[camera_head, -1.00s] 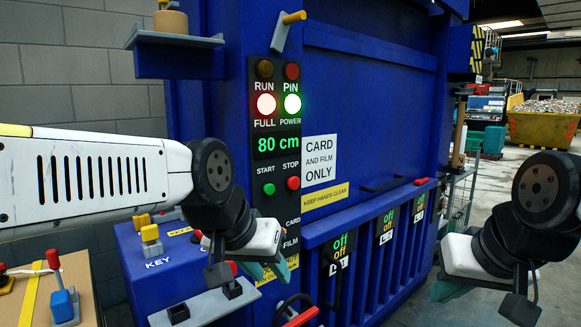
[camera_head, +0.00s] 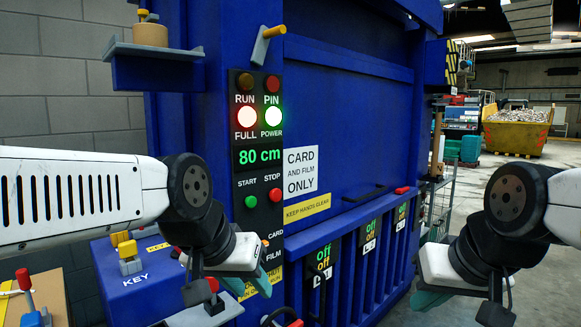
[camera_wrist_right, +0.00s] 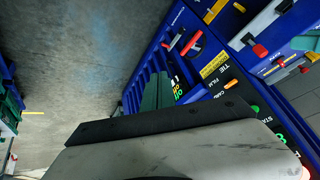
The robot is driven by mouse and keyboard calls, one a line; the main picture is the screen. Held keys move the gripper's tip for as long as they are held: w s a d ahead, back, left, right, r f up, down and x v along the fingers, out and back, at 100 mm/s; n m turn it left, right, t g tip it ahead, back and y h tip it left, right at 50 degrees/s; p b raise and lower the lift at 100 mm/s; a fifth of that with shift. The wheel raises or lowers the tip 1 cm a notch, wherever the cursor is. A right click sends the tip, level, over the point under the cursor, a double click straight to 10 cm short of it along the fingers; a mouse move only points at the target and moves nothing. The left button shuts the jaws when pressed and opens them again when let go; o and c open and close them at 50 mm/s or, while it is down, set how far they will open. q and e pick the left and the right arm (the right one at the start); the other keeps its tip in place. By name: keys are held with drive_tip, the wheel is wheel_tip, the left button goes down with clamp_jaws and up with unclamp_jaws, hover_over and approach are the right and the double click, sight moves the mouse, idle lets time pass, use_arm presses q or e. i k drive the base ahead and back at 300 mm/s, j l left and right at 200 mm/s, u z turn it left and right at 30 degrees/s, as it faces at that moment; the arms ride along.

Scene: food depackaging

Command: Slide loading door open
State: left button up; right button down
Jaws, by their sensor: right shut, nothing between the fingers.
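The loading door (camera_head: 345,130) is the large blue panel on the front of the blue baler, with a black bar handle (camera_head: 363,193) low on its face. It looks closed; no opening shows. My left gripper (camera_head: 262,283) hangs in front of the lower control panel, left of the door; its teal fingers are partly hidden and their gap cannot be seen. My right gripper (camera_head: 430,300) is at the lower right, apart from the door handle and nearer to me. Its teal fingers (camera_wrist_right: 156,92) lie together, shut and empty, in the right wrist view.
The control panel (camera_head: 258,150) shows lit lamps and "80 cm". A red piece (camera_head: 402,190) sits on the ledge right of the handle. A key box (camera_head: 135,285) and a shelf (camera_head: 150,50) stick out at left. A yellow skip (camera_head: 515,135) stands far right beyond open floor.

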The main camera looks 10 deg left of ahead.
sight(347, 114)
drive_tip(key=i+l+z, duration=0.15)
drive_tip(key=i, duration=0.3)
drive_tip(key=i+l+z, duration=0.15)
drive_tip(key=i, duration=0.35)
drive_tip(key=i+j+z, duration=0.2)
drive_tip(key=i, duration=0.85)
drive_tip(key=l, duration=0.1)
